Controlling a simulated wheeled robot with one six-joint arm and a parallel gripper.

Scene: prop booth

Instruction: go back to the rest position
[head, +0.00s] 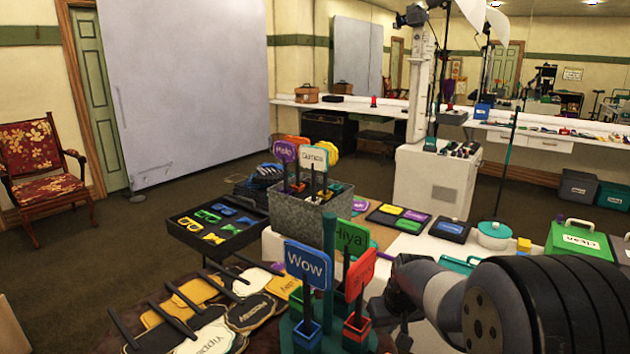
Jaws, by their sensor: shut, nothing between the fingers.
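My arm reaches in from the lower right. My gripper (385,306) is a small dark shape at its far end, just right of the red sign in the front stand; the fingers are shut with nothing between them. The arm's wrist hides part of the table behind it. The front stand (328,250) is teal and holds a blue "Wow" sign (307,263), a green "Hiya!" sign (351,236) and a red sign (360,273) upright.
Several sign paddles (205,337) lie in the left foreground. A metal bin (308,211) of signs and a black tray (217,225) of bow ties and glasses stand behind. Open floor lies left, with a red chair (35,165).

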